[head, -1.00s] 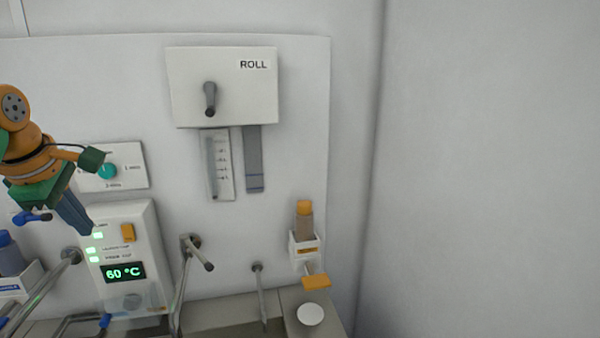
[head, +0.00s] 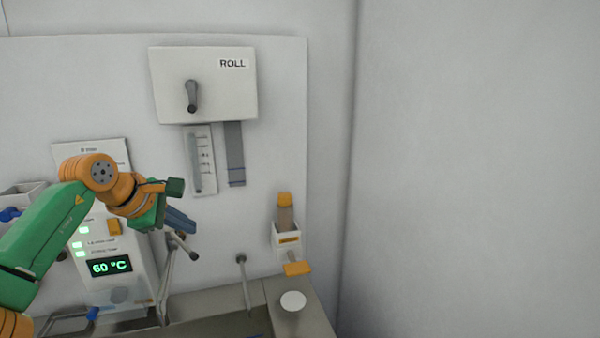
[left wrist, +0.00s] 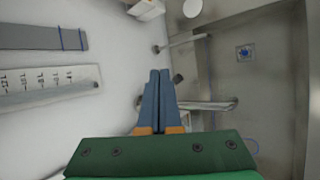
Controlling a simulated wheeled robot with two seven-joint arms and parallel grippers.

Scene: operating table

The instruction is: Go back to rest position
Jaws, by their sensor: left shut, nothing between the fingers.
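My left gripper (head: 180,218) is in front of the wall panel in the head view, below the hanging strips and above the tap lever. Its arm, green and orange, comes in from the left. In the left wrist view the two blue-grey fingers of my left gripper (left wrist: 160,75) lie side by side, shut, with nothing between them. My right gripper is in neither view.
A ROLL box (head: 205,85) with a crank hangs above. A panel reading 60 °C (head: 112,267) stands behind my left arm. An orange-capped bottle (head: 285,212) sits in a wall holder at right. A sink (left wrist: 250,95) lies below. The right wall is bare.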

